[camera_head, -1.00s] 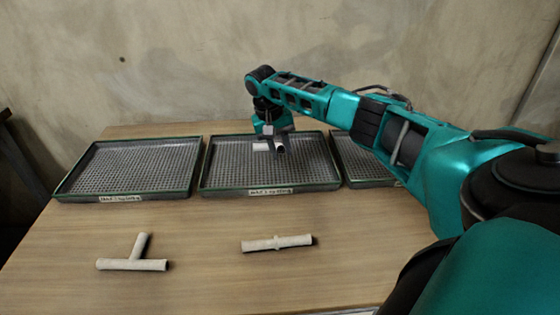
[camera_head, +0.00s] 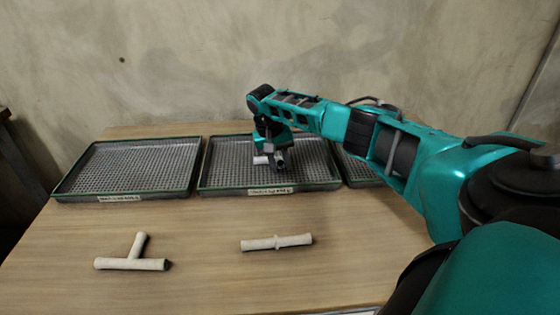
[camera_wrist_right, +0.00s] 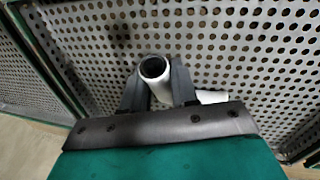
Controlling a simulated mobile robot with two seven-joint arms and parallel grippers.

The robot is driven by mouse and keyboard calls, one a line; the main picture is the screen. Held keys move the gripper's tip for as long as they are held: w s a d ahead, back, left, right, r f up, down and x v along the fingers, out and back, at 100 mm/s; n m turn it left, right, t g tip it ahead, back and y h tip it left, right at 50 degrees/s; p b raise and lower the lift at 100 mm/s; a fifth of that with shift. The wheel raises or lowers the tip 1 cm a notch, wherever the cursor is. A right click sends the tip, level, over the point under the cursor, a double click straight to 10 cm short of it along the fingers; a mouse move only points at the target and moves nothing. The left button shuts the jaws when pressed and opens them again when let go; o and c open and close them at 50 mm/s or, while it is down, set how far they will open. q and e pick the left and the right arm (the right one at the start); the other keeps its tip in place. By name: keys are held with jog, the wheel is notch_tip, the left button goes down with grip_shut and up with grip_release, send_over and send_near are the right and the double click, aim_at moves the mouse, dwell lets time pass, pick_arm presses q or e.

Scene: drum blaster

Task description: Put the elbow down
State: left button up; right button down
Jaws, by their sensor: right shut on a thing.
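My right gripper (camera_head: 272,161) is over the middle tray (camera_head: 320,187) and shut on a pale elbow pipe (camera_head: 261,160). In the right wrist view the elbow (camera_wrist_right: 156,72) sits between the two dark fingers (camera_wrist_right: 158,88), its open round end facing the camera. Its other leg reaches to the right behind the right finger. The perforated floor of the tray (camera_wrist_right: 250,60) lies close below it; I cannot tell whether the elbow touches it. My left gripper is not in view.
Another perforated tray (camera_head: 72,196) stands left of the middle one, and a third (camera_head: 357,178) is partly hidden behind my right arm. A tee pipe (camera_head: 130,264) and a straight coupled pipe (camera_head: 276,242) lie on the wooden table (camera_head: 200,290) in front.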

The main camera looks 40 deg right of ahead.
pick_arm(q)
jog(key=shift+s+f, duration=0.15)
pick_arm(e)
jog(key=shift+s+a+f, duration=0.1)
jog(key=shift+s+f, duration=0.1)
jog(key=shift+f, duration=0.25)
jog(key=c, duration=1.2)
grip_release()
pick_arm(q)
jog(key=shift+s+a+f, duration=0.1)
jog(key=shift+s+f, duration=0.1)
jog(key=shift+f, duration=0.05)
pick_arm(e)
jog(key=shift+o, duration=0.3)
jog(key=shift+f, duration=0.1)
jog(key=shift+w+r, duration=0.1)
jog(key=shift+r, duration=0.4)
pick_arm(q)
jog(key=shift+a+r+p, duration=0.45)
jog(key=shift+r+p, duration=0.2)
jog(key=shift+p, duration=0.6)
pick_arm(e)
jog(key=v, duration=1.2)
jog(key=shift+w+r, duration=0.15)
jog(key=shift+w, duration=0.1)
